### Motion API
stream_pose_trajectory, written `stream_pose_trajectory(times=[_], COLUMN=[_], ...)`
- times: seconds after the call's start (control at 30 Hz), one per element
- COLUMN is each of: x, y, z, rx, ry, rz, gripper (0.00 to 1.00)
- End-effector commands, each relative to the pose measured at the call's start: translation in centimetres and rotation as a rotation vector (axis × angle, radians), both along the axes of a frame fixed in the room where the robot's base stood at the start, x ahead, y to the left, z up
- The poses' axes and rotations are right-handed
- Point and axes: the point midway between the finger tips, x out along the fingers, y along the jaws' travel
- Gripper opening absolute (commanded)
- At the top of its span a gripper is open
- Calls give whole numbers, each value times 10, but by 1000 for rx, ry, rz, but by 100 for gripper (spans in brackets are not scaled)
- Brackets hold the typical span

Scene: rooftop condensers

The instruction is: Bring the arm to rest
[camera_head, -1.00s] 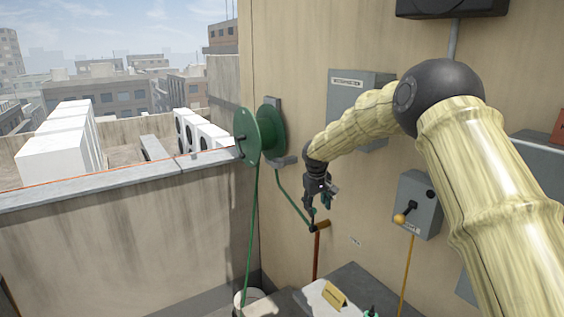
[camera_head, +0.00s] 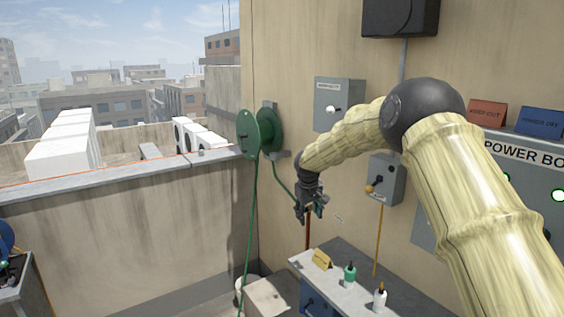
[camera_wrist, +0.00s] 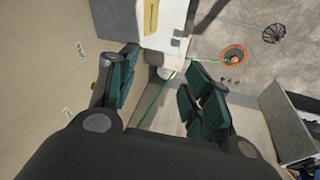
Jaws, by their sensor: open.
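My gripper (camera_head: 311,211) hangs at the end of my arm in front of the tan wall, with its fingers pointing down. It is open and empty. In the wrist view its two green-padded fingers (camera_wrist: 160,92) stand apart with nothing between them. In the head view it hangs just right of the green hose reel (camera_head: 262,131), above and left of the grey bench (camera_head: 345,270). My arm reaches in from the lower right and bends at a dark round joint.
A switch box (camera_head: 385,180) with a lever and a grey box (camera_head: 338,103) are on the wall. A power box (camera_head: 520,175) is at right. The bench bears a yellow card (camera_head: 322,258), a green bottle (camera_head: 350,274) and a white bottle (camera_head: 380,297). A cardboard box (camera_head: 266,299) stands left of it.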

Motion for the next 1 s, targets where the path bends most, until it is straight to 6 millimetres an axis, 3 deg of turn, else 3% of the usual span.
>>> stream_pose_trajectory(times=[0.03,0.27,0.47,0.77,1.0], x=[-4,-25,-61,-138,-230], y=[-2,-6,-7,-14,-28], z=[-16,-62,-119,-264,-361], rx=[4,30,63,139,193], ry=[10,28,50,120,167], rz=[-2,-4,-7,-41,-97], gripper=[49,49,49,49,49])
